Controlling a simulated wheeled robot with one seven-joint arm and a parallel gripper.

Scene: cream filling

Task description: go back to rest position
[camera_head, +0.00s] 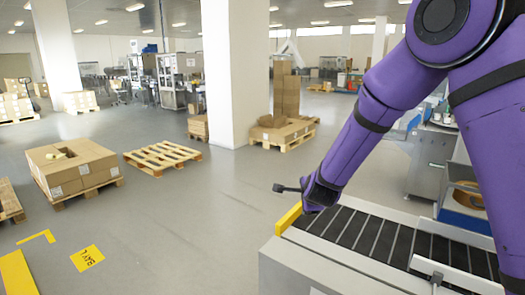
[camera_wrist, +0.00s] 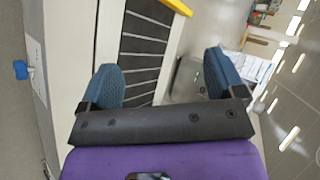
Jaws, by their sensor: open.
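My gripper (camera_wrist: 160,88) shows in the wrist view with its two blue finger pads wide apart and nothing between them. It is open and empty. In the head view my purple arm reaches down from the upper right, and its end is over the far end of the conveyor (camera_head: 385,240). The fingers are mostly hidden there behind the wrist. The conveyor's dark roller belt also shows in the wrist view (camera_wrist: 142,50), beyond and between the fingers.
A yellow bar (camera_head: 288,218) edges the conveyor's end. An empty pallet (camera_head: 162,157) and a pallet of cardboard boxes (camera_head: 75,168) stand on the left floor. A white pillar (camera_head: 235,75) rises behind. A grey machine (camera_head: 432,155) stands at right. Open floor lies left of the conveyor.

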